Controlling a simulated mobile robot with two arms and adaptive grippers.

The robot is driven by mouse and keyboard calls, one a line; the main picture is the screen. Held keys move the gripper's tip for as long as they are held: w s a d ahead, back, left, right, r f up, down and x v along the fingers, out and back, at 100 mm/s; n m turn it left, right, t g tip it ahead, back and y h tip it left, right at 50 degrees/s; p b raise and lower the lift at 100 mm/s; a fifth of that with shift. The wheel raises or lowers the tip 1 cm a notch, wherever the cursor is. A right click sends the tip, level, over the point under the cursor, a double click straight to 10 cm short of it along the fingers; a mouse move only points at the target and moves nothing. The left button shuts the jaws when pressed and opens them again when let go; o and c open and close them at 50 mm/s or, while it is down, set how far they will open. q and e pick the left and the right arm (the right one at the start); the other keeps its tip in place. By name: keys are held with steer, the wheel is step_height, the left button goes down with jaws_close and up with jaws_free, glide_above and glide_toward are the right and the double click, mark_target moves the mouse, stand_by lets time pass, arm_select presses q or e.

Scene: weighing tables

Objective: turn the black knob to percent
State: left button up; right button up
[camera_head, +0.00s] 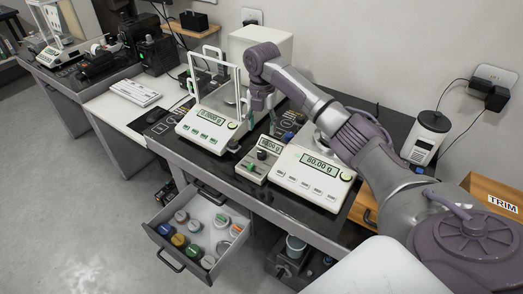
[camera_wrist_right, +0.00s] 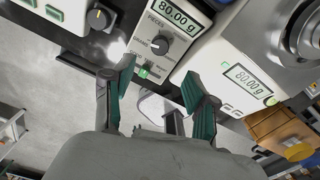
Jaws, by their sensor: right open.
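The black knob (camera_wrist_right: 160,45) sits on the face of a small pale unit (camera_wrist_right: 178,35) whose display reads 80.00 g. In the wrist view its mark seems to point left, toward a label that looks like GRAMS; PIECES shows above it. The knob also shows small in the head view (camera_head: 262,155). My right gripper (camera_wrist_right: 158,80) is open and empty, its green-tipped fingers spread below the knob in the wrist view, apart from it. In the head view the right gripper (camera_head: 258,112) hangs over the table behind the unit. My left gripper is out of view.
A larger scale (camera_head: 312,178) reading 80.00 g stands right of the unit. A glass-walled balance (camera_head: 207,131) stands left of it. Another dark knob (camera_wrist_right: 98,17) is nearby. An open drawer (camera_head: 161,233) with several jars juts out below the table.

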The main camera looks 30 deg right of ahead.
mark_target(262, 153)
step_height(262, 153, down, 11)
steer(key=shift+f+p, duration=0.1)
steer(key=shift+p, duration=0.45)
jaws_close()
